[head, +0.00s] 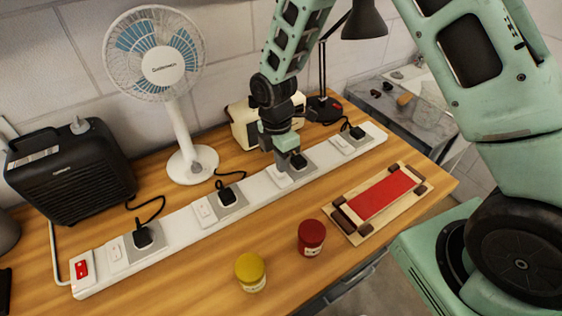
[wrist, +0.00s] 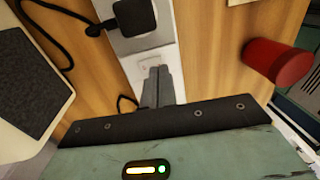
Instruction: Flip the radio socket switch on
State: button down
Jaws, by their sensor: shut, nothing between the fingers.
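A long white power strip (head: 175,219) runs across the bench, with several socket sections, each with a white rocker switch and a black plug. The cream radio (head: 240,127) stands behind the strip, partly hidden by my arm; its edge shows in the wrist view (wrist: 30,85). The black plug (head: 298,160) nearest my gripper also shows in the wrist view (wrist: 131,16). My gripper (head: 284,163) is shut and empty, pointing down at the white switch (head: 279,179) beside that plug.
A red-lit switch (head: 82,269) is at the strip's left end. A black heater (head: 70,172), a white fan (head: 190,165) and a desk lamp (head: 325,108) stand behind. A red jar (head: 311,238), a yellow jar (head: 250,273) and a red-topped board (head: 380,203) lie in front.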

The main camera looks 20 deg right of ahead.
jog(key=shift+s+f, duration=0.1)
jog(key=shift+f, duration=0.75)
jog(key=shift+s+f, duration=0.1)
jog(key=shift+f, duration=0.25)
jog(key=shift+r, duration=0.15)
jog(key=shift+w+a, duration=0.15)
jog(key=shift+w, duration=0.75)
jog(key=shift+s+r, duration=0.1)
jog(key=shift+r, duration=0.05)
